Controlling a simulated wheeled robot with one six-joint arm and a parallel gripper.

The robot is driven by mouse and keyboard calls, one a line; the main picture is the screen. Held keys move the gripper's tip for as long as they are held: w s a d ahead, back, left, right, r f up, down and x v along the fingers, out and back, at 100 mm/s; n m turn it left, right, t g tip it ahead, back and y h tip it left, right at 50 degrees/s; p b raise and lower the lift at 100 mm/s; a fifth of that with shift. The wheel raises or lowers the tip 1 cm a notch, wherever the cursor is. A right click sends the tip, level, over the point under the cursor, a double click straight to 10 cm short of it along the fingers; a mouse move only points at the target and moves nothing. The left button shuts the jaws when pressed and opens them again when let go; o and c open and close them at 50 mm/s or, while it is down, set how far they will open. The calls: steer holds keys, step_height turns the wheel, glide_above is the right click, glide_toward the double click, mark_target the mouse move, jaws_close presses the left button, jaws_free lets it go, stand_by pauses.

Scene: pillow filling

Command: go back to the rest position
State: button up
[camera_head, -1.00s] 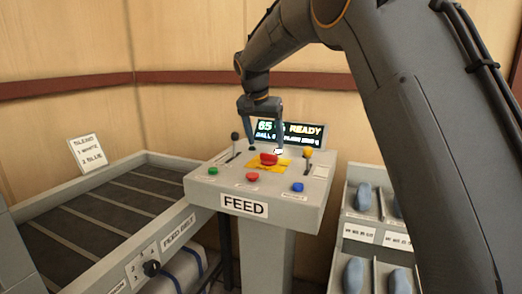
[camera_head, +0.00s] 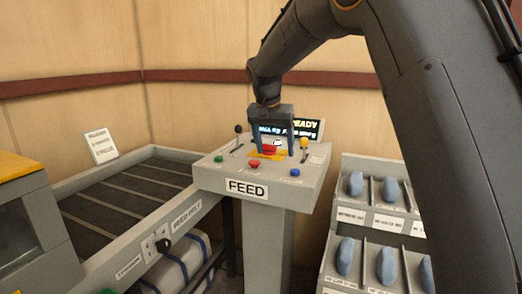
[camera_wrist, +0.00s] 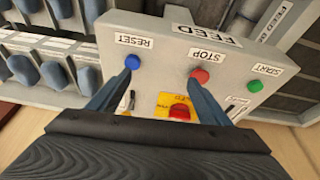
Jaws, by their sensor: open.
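My gripper (camera_head: 277,152) is above the grey FEED control panel (camera_head: 212,178) in the head view, its fingers pointing down and spread apart with nothing between them. In the wrist view the two dark fingers (camera_wrist: 165,85) stand apart over the panel. The panel carries a blue RESET button (camera_wrist: 132,62), a red STOP button (camera_wrist: 200,76), a green START button (camera_wrist: 255,85) and a larger red button (camera_wrist: 180,112) on a yellow plate. I cannot tell whether the fingertips touch the panel. My gripper partly hides the lit display (camera_head: 308,127).
A dark belt (camera_head: 130,195) with grey side rails runs at the left, with a small sign (camera_head: 100,146) behind it. A rack (camera_head: 345,215) with several blue-grey items stands at the right. A wooden wall (camera_head: 200,40) closes off the back.

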steer(key=s+d+f+n+g, duration=0.1)
steer(key=s+d+f, duration=0.4)
steer(key=s, duration=0.7)
steer(key=s+d+f+n+g+y, duration=0.1)
steer(key=s+d+f, duration=0.4)
steer(key=s, duration=0.8)
steer(key=s+d+f+n+g, duration=0.1)
steer(key=s+d+f+n, duration=0.1)
steer(key=s+d+f, duration=0.3)
steer(key=s+f, duration=0.3)
steer(key=s, duration=0.4)
steer(key=shift+s+f+y, duration=0.15)
steer(key=shift+s+y, duration=0.05)
steer(key=shift+y, duration=0.1)
steer(key=shift+d, duration=0.1)
